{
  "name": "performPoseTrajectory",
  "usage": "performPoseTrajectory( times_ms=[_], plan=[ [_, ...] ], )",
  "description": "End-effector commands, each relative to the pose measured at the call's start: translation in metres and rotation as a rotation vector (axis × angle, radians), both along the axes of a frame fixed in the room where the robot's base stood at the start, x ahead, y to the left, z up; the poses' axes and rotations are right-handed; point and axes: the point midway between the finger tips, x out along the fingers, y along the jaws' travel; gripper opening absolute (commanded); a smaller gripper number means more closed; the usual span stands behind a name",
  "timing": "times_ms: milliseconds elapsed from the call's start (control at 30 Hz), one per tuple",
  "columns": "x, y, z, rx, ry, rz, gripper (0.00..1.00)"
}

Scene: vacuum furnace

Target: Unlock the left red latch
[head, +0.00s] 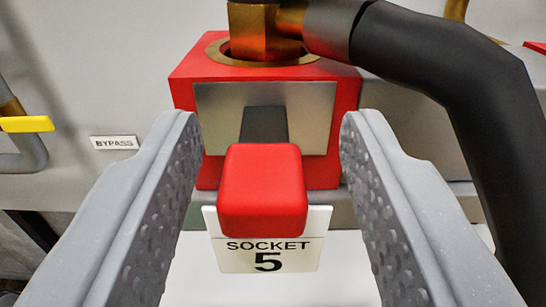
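A red latch (262,190) with a rounded block-shaped end sticks out toward me on a dark stem, in the middle of the head view. It is mounted on a metal plate (312,118) on the front of a red socket block (183,93). My gripper (270,140) is open, with one grey finger on each side of the latch. There are visible gaps between both fingers and the latch. The fingers do not appear to touch it. Only this one red latch is clearly in view.
A brass fitting (255,35) sits on top of the block, with a thick black hose (450,70) curving down the right side. A "SOCKET 5" label (267,256) is below the latch. A "BYPASS" label (114,142) and yellow handle (27,124) are at left.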

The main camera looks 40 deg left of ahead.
Motion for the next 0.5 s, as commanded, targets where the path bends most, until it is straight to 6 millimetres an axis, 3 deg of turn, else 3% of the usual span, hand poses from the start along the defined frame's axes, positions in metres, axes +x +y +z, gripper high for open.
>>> performPoseTrajectory(
  times_ms=[500],
  plan=[
    [-0.0004, 0.0015, 0.0003, -0.001, -0.001, 0.003, 0.42]
  ],
)
